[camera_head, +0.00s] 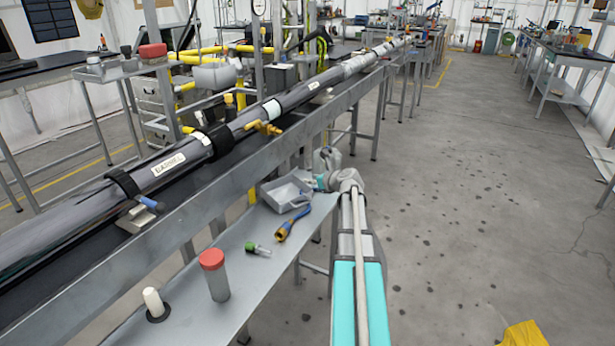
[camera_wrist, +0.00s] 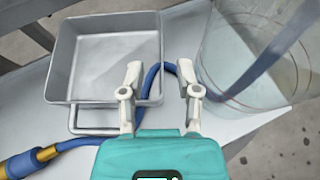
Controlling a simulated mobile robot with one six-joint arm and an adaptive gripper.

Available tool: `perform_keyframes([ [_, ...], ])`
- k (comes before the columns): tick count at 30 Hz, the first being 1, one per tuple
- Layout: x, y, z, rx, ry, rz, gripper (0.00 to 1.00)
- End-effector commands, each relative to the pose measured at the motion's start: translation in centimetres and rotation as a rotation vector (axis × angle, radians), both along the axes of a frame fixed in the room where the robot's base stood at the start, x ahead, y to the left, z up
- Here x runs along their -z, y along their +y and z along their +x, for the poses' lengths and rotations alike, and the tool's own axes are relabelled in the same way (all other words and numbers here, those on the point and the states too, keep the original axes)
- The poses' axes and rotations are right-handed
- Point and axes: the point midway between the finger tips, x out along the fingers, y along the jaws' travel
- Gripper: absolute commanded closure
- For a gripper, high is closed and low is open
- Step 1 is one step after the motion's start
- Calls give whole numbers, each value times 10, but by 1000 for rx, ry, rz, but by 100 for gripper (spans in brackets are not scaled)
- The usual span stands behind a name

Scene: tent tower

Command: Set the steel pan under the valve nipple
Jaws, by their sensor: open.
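The steel pan (camera_head: 270,199) is a shallow grey rectangular tray on the narrow side shelf below the pipe. It looks empty and fills the left of the wrist view (camera_wrist: 152,45), with a thin rod handle at its near side. My gripper (camera_head: 314,182) is at the pan's right end. In the wrist view my gripper (camera_wrist: 160,72) is open, with nothing held. Its left finger overlaps the pan's inside and its right finger is outside, with the pan's right wall between them in the picture. A brass valve (camera_head: 262,127) is on the pipe above and behind the pan; its nipple is too small to make out.
A clear container (camera_wrist: 255,60) stands close right of my gripper. A blue hose (camera_wrist: 172,68) passes beneath the fingers to a yellow fitting (camera_head: 282,231).

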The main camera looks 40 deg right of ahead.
Motion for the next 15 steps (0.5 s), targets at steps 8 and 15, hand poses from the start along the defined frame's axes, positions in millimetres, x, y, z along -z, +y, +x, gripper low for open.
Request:
perform_keyframes([
  [8,-21,0,-46,1,1,0,57],
  [15,-29,-1,-67,0,0,0,57],
])
